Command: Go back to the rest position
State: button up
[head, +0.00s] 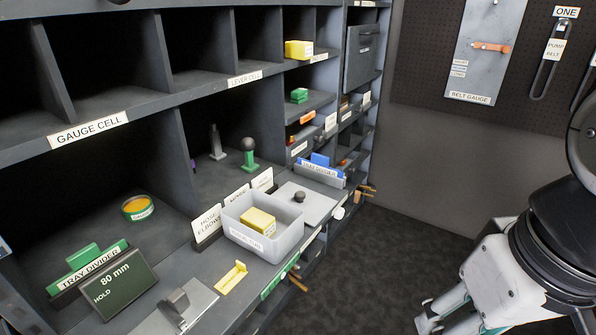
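Parts of my own arm, white and black, show at the right edge and lower right of the head view. The arm parts in view are to the right of the pigeonhole shelves (184,88), with a strip of dark floor between.
A grey bin (237,238) holding a yellow box (258,221) stands on the shelf ledge. A dark "80 mm" block (119,286) and a yellow bracket (231,278) lie nearby. A pegboard (430,75) hangs behind. Dark floor (370,275) is clear.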

jog(key=shift+r, duration=0.1)
notch_tip(320, 180, up, 12)
jog(key=t+p, duration=0.2)
jog(key=p, duration=0.8)
jog(key=shift+d+f, duration=0.2)
jog(key=shift+w, duration=0.1)
